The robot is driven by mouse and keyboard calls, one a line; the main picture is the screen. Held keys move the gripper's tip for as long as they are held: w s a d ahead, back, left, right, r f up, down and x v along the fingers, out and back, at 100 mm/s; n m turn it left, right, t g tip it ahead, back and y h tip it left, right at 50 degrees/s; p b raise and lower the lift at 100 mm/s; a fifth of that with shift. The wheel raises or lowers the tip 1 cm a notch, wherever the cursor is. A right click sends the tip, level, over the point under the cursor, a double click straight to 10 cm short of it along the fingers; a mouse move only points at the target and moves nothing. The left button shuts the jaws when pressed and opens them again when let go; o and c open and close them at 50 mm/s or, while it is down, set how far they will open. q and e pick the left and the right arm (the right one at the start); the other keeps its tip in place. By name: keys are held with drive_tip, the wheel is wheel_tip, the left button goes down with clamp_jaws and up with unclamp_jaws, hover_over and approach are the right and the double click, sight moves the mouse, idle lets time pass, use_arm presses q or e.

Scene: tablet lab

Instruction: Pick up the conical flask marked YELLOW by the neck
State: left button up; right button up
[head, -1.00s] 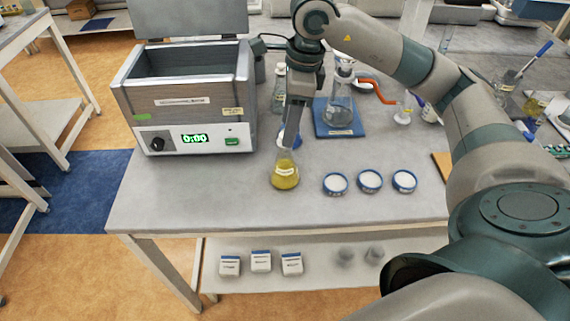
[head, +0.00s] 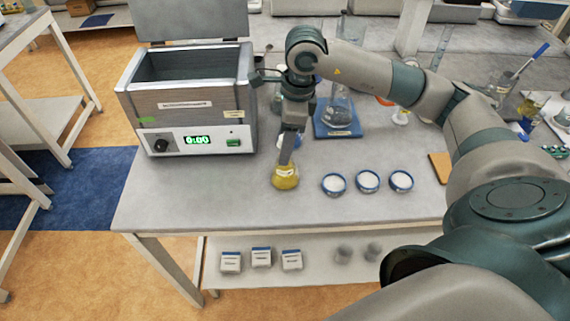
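The conical flask (head: 285,178) with yellow liquid and a white label, its print too small to read, stands upright on the grey bench, left of three small dishes. My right gripper (head: 286,155) points down from above, its fingers at the flask's neck. The fingers hide most of the neck. They show nearly edge-on, so I cannot tell whether they are open or shut on it. My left gripper is not in view.
A water bath (head: 190,105) showing 0:00 stands left of the flask. Three blue-rimmed dishes (head: 367,181) sit to its right. A blue-based stand (head: 338,130) with glassware is behind. The bench front (head: 220,205) is clear.

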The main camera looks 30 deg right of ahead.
drive_tip(key=shift+f, duration=0.1)
drive_tip(key=shift+c, duration=0.3)
clamp_jaws()
